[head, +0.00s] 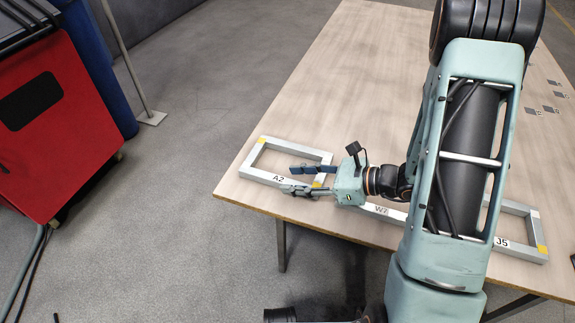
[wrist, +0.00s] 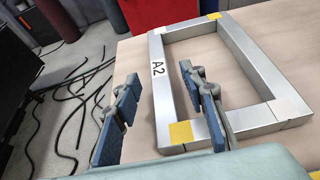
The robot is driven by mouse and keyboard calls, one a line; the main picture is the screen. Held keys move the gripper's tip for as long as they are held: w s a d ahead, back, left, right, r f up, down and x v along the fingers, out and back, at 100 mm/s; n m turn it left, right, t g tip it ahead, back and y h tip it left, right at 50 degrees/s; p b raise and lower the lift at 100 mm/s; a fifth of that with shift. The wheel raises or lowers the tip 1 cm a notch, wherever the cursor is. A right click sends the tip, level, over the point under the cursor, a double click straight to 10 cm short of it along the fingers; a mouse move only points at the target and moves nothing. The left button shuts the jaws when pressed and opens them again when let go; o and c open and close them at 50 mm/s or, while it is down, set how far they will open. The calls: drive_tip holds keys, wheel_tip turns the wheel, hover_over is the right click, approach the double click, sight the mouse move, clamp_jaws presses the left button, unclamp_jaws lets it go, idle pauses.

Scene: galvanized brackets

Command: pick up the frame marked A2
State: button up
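The frame marked A2 (head: 264,177) is a pale metal rectangle with yellow corner patches, lying flat at the table's near left corner. It also shows in the wrist view (wrist: 254,68). My gripper (head: 283,178) is open. In the wrist view my gripper's fingers (wrist: 158,74) stand on either side of the labelled bar, one over the frame's opening and the other outside it, towards the table edge. No contact with the bar is visible, and the height of the fingertips above it is hard to tell. My gripper partly covers the frame's right end in the head view.
A frame marked W7 (head: 381,210) lies to the right, mostly hidden by my arm. A frame marked J5 (head: 522,252) lies further right. The wooden table (head: 345,70) is clear behind A2. A red cabinet (head: 75,110) stands on the floor at left.

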sight(277, 178)
drive_tip(key=b+x, duration=0.1)
drive_tip(key=x, duration=0.4)
drive_tip(key=shift+a, duration=0.15)
clamp_jaws()
drive_tip(key=shift+r, duration=0.15)
